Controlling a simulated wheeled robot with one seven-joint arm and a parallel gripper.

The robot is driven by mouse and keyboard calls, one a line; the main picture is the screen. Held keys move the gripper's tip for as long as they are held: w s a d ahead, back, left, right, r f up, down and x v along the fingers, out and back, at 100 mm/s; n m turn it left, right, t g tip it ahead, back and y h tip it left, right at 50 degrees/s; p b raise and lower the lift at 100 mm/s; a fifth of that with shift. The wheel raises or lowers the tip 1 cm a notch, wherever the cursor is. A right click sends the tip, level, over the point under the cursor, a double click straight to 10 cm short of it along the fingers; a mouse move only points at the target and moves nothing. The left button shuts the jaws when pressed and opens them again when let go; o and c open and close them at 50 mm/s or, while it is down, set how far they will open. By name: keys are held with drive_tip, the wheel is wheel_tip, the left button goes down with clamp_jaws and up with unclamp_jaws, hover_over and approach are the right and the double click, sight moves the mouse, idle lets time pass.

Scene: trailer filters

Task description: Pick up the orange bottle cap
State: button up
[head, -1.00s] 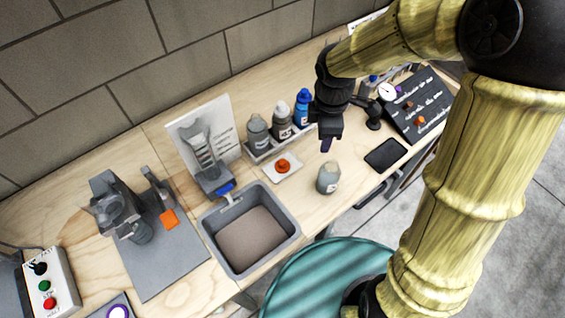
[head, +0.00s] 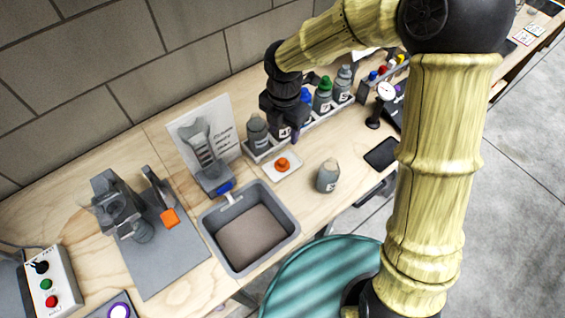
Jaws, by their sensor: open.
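The orange bottle cap (head: 283,164) sits on a small white tray (head: 270,176) on the wooden bench, just right of the grey bin. My gripper (head: 294,138) is above and slightly right of the cap in the picture, apart from it and pointing down. It is open and holds nothing that I can see. It covers part of the bottle row behind it. A grey bottle without a visible coloured cap (head: 328,177) stands upright on the bench to the right of the tray.
A rack of several bottles (head: 257,135) stands behind the tray. A grey bin (head: 249,229) is at the left, with a fixture holding an orange block (head: 170,218) beyond it. A black pad (head: 381,153) and a small dial stand (head: 374,118) are at the right.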

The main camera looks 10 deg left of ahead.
hover_over(282, 160)
drive_tip(key=f, duration=0.9)
drive_tip(key=shift+s+d+f, duration=0.2)
drive_tip(key=shift+d+f, duration=0.1)
drive_tip(key=shift+w+a+f, duration=0.1)
drive_tip(key=shift+a+f, duration=0.05)
drive_tip(key=shift+f, duration=1.15)
drive_tip(key=shift+w+a+f, duration=0.1)
drive_tip(key=shift+a+f, duration=0.05)
drive_tip(key=shift+f, duration=1.15)
clamp_jaws()
